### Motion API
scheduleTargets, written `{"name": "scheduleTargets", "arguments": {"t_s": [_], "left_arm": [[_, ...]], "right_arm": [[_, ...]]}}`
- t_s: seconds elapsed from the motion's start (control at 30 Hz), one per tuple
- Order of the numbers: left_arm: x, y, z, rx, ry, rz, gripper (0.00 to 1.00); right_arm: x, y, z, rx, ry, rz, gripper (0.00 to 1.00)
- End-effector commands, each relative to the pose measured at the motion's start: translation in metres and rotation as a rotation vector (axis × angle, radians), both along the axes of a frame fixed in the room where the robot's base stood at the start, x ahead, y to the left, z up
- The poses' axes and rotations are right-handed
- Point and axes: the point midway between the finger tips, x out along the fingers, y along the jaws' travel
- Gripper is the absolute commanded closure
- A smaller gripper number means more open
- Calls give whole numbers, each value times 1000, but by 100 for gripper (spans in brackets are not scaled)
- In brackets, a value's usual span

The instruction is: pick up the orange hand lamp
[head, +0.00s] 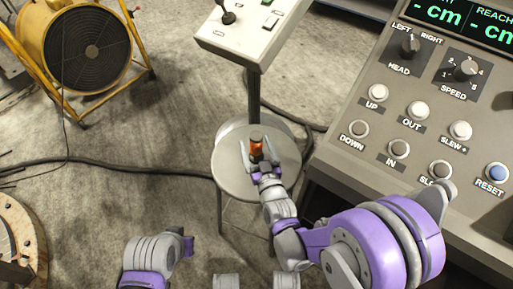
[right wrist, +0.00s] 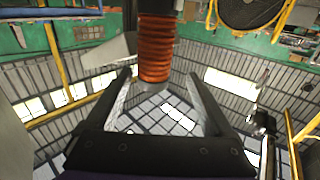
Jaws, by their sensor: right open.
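The orange hand lamp (head: 256,149) stands on the round grey stool (head: 228,178) in the head view, small and partly hidden by my right gripper. In the right wrist view the lamp is at the fingertips, with a gap to each finger. Part of my left arm shows at the bottom left of the head view, but its gripper does not show.
A control console (head: 338,153) with knobs and buttons stands close on the right. A joystick box (head: 243,34) on a post rises behind the stool. A yellow fan (head: 88,48) stands at the far left. A wooden drum (head: 18,240) is at the lower left. A cable (head: 110,166) crosses the floor.

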Motion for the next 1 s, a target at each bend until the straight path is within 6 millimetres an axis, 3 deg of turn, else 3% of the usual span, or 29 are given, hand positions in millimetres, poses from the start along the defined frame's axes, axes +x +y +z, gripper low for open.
{"name": "scheduleTargets", "arguments": {"t_s": [0.4,0.7,1.0], "left_arm": [[1,0,-9,0,3,0,100],[1,0,-9,0,3,0,100],[1,0,-9,0,3,0,100]], "right_arm": [[50,6,1,1,1,0,14],[54,7,1,1,1,0,14],[54,7,1,1,1,0,68]]}}
